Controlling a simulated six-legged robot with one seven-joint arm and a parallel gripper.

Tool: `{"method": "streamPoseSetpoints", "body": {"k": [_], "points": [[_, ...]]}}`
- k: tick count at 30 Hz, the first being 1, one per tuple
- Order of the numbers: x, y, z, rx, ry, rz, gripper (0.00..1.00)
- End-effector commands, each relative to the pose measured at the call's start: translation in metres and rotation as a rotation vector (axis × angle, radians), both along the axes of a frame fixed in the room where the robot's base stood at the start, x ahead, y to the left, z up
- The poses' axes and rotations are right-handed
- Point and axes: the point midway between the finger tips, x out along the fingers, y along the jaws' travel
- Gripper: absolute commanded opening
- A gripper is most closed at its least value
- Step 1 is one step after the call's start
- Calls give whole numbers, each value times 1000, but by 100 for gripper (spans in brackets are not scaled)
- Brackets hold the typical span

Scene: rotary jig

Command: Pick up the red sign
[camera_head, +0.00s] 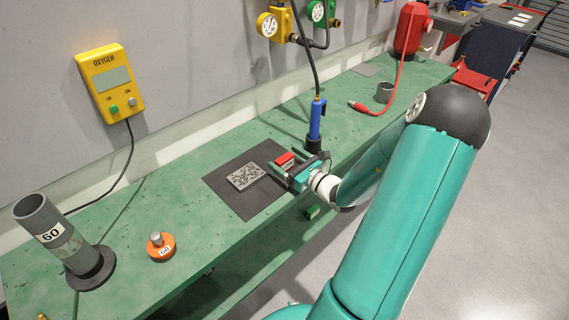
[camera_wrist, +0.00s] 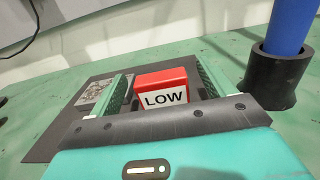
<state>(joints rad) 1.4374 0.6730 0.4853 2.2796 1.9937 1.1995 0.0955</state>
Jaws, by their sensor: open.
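The red sign (camera_head: 285,160) stands on the dark mat (camera_head: 233,201) on the green bench. In the wrist view the red sign (camera_wrist: 162,80) has a red top and a white front face reading LOW. My gripper (camera_head: 284,168) is at the mat's right side. In the wrist view my gripper (camera_wrist: 165,88) is open, with one green-padded finger on each side of the sign. A gap shows between the sign and each finger. The lower part of the sign is hidden behind the dark edge of my gripper.
A speckled grey plate (camera_head: 246,176) lies on the mat left of the sign. A blue torch handle (camera_head: 316,120) stands in a black holder close behind my gripper. A grey tube marked 60 (camera_head: 52,232) and an orange weight (camera_head: 160,245) stand at the left. Bench between is clear.

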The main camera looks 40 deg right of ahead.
Motion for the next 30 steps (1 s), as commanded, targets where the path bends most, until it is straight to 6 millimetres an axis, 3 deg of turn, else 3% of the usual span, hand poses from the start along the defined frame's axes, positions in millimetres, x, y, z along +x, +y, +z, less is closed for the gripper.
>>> {"method": "streamPoseSetpoints", "body": {"k": [6, 13, 18, 21, 30], "points": [[30, 2, 1, -1, -1, 1, 82], [32, 2, 1, -1, 0, 0, 82], [32, 2, 1, -1, 0, 0, 48], [32, 2, 1, -1, 0, 0, 33], [32, 2, 2, -2, 0, 1, 33]]}}
